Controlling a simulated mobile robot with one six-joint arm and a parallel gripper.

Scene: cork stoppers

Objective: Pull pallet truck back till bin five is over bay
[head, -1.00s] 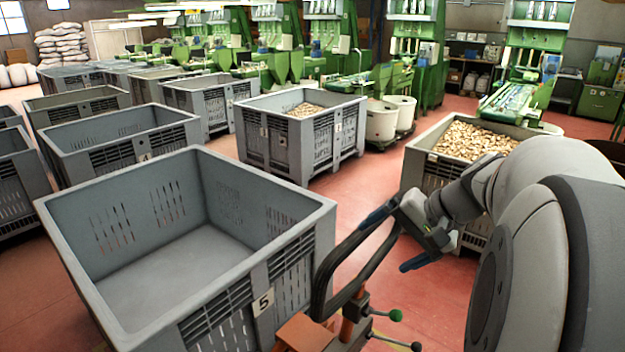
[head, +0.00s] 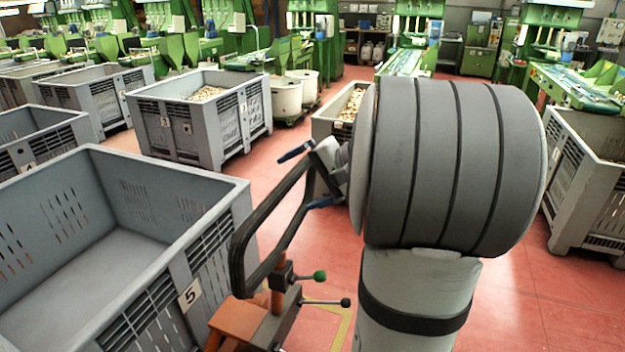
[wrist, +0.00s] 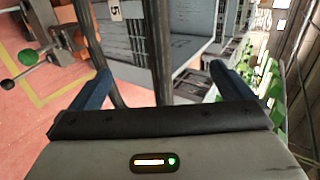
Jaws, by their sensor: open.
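Bin five (head: 158,190) is a large, empty grey slotted crate at the left of the head view, with a "5" label on its near corner. The pallet truck (head: 240,318), with an orange body, stands at that corner. Its black loop handle (head: 243,262) tilts up to the right. My gripper (head: 306,177) is open at the handle's upper right end. In the wrist view, a dark handle bar (wrist: 160,50) runs between the blue fingers of my gripper (wrist: 163,85); contact cannot be told. A yellow floor line (head: 341,330), perhaps of the bay, shows partly beside the truck.
Bin four (head: 40,128) and other grey bins stand behind and left. A bin with corks (head: 205,80) is farther back, and another (head: 350,100) is partly behind my arm. A grey bin (head: 590,185) stands at the right. Red floor is open at the lower right.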

